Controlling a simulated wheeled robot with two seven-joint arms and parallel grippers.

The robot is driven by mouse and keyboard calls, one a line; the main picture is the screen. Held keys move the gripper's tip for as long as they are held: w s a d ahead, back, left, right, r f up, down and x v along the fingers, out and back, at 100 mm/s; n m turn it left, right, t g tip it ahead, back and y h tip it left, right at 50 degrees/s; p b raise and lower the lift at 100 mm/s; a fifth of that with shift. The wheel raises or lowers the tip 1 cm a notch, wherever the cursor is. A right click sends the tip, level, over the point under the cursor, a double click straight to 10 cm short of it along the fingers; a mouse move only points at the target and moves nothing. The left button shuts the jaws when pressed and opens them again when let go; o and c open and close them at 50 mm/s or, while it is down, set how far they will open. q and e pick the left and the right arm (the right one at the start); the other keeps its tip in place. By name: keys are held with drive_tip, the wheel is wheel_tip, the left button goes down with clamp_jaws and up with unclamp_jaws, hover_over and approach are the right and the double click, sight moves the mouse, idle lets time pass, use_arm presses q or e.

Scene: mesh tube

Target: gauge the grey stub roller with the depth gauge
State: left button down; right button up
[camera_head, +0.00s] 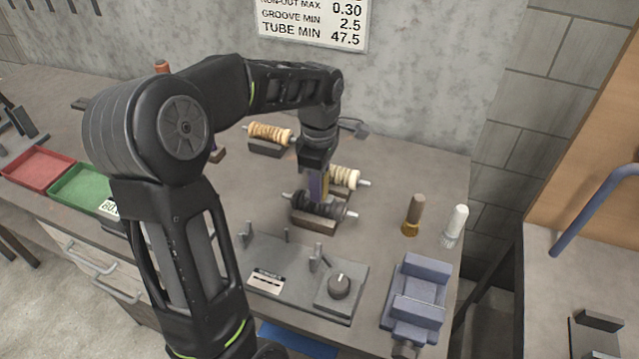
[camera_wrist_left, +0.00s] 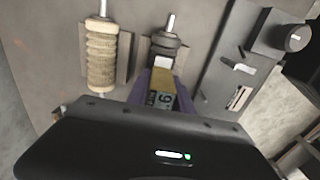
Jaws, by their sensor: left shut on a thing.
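The grey stub roller (camera_head: 325,207) lies in a cradle on the bench, dark and ribbed, with a metal shaft end at each side. In the left wrist view the roller (camera_wrist_left: 167,42) shows just beyond my gripper, partly hidden. My left gripper (camera_head: 316,182) points down over it, shut on the depth gauge (camera_head: 319,189), which has yellow and purple parts. The gauge's small display (camera_wrist_left: 161,99) faces the left wrist view. The gauge's tip is hidden, so I cannot tell whether it touches the roller. My right gripper is not in view.
A cream roller (camera_head: 345,176) lies close behind and a tan roller (camera_head: 268,132) farther back. A grey fixture with a knob (camera_head: 339,286) stands in front, a blue vise (camera_head: 416,296) at right. Red (camera_head: 40,166) and green trays (camera_head: 84,188) are left.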

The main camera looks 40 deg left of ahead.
use_arm(q)
drive_tip(key=shift+r+p, duration=2.5)
drive_tip(key=shift+r, duration=1)
